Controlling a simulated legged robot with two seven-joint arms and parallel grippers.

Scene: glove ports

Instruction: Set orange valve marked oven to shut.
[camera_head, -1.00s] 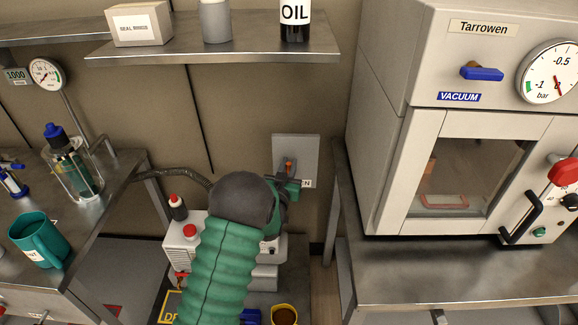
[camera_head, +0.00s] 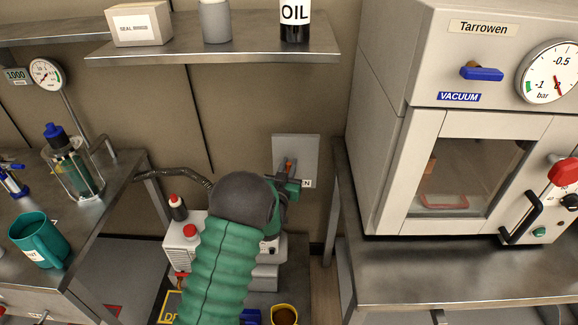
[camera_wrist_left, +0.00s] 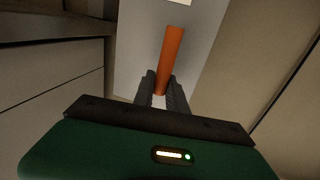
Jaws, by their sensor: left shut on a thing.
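The orange valve handle (camera_head: 289,163) is on a grey wall plate (camera_head: 306,150) between the two benches, its visible part pointing roughly upward. A label at the plate's lower edge shows only "EN"; the rest is hidden by my gripper. My left gripper (camera_wrist_left: 162,88) is shut on the orange handle (camera_wrist_left: 171,55), with one dark finger on each side of its near end in the wrist view. The green sleeve and dark wrist of my left arm cover the area below the plate in the head view. My right gripper is not in view.
A vacuum oven (camera_head: 470,135) marked Tarrowen stands on the right bench, with a blue VACUUM handle (camera_head: 482,73). A shelf (camera_head: 215,48) overhangs the wall. A white pump unit (camera_head: 183,242) and an orange-yellow cup (camera_head: 285,314) lie low near my arm. A teal mug (camera_head: 38,238) stands left.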

